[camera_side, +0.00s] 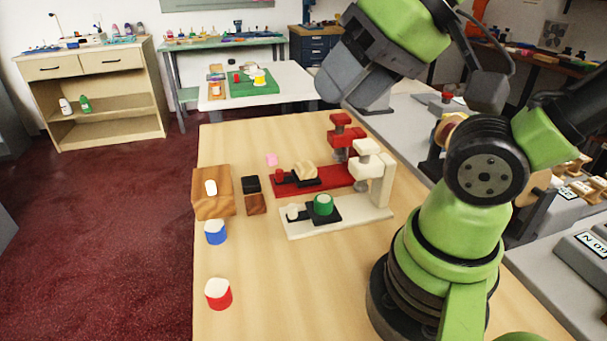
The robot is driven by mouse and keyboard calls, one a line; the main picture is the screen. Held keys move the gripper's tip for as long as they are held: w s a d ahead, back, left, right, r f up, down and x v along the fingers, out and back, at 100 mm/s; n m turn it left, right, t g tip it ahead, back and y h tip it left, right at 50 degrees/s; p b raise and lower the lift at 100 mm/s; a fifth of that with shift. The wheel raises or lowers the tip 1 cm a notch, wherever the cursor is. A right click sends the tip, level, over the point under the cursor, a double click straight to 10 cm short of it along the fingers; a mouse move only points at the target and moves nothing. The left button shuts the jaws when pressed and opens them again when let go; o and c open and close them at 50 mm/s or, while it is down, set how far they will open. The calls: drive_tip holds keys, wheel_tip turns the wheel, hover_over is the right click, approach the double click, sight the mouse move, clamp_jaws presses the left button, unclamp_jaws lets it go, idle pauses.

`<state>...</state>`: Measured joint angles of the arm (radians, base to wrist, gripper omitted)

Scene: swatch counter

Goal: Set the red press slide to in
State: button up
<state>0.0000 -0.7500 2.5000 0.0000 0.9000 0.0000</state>
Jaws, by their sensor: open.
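The red press (335,174) stands on the wooden table, with its red column and head (341,134) at the right end. Its black slide (297,183) lies toward the left end of the red base, out to the left of the head. A small red knob (280,174) is at the slide's left end, and a pale wooden piece (306,171) sits on the slide. My gripper (350,90) is open, high above and behind the red press, apart from it. Its fingertips are hard to make out.
A white press (360,213) stands just in front, its black slide carrying a green cylinder (323,204). To the left are a wooden block (225,203), a black-and-brown block (252,195), a blue-and-white cup (215,232) and a red-and-white cup (218,294).

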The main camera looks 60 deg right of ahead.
drive_tip(key=shift+w, duration=0.1)
drive_tip(key=shift+c, duration=0.9)
drive_tip(key=n+g+h, duration=0.2)
drive_tip(key=n+g, duration=0.2)
drive_tip(key=g, duration=0.3)
hover_over(279, 171)
wheel_tip(279, 171, down, 19)
drive_tip(key=shift+r, duration=0.1)
wheel_tip(279, 171, down, 10)
drive_tip(key=shift+f, duration=0.1)
